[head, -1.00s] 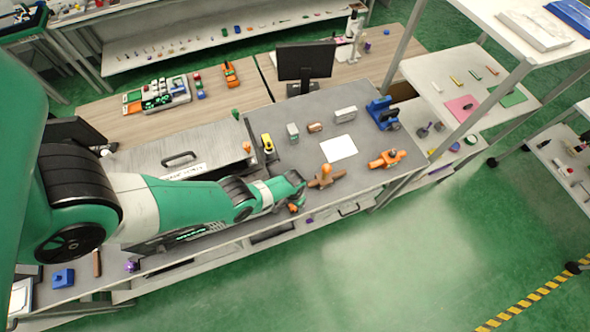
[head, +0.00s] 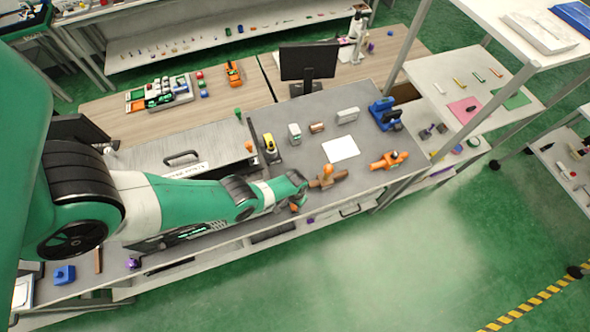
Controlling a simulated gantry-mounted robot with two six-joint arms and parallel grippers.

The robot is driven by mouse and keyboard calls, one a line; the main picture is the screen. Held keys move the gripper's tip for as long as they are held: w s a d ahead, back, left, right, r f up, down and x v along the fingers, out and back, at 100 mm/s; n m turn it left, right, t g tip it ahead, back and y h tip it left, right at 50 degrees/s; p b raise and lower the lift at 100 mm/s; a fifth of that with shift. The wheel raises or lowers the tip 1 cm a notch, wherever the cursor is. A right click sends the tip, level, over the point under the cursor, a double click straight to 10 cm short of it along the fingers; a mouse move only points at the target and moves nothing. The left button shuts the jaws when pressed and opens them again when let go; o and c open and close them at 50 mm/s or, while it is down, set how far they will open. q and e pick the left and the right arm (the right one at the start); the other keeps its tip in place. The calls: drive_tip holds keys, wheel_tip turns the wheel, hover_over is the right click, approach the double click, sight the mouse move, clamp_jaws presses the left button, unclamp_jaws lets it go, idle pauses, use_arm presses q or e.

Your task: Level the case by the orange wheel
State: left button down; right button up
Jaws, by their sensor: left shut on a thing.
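The grey case (head: 205,146) with a black handle sits on the left part of the bench. My left arm crosses in front of it and hides much of it. A small orange knob (head: 249,146) shows at its right edge. My left gripper (head: 297,203) is at the bench's front edge, right of the case, shut on a small orange part (head: 293,208) that appears to be the orange wheel. The fingers hide most of this part. I cannot tell from here whether the case is level. My right gripper is not in view.
A brown fixture with an orange ball (head: 328,178) stands close right of my left gripper. An orange fixture (head: 389,160), white sheet (head: 341,149), blue device (head: 384,114) and yellow device (head: 270,147) share the bench. A monitor (head: 307,63) stands behind.

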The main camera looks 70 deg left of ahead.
use_arm(q)
drive_tip(key=n, duration=0.4)
drive_tip(key=shift+n, duration=0.4)
drive_tip(key=n, duration=0.4)
drive_tip(key=shift+n, duration=0.3)
drive_tip(key=shift+c, duration=2.2)
unclamp_jaws()
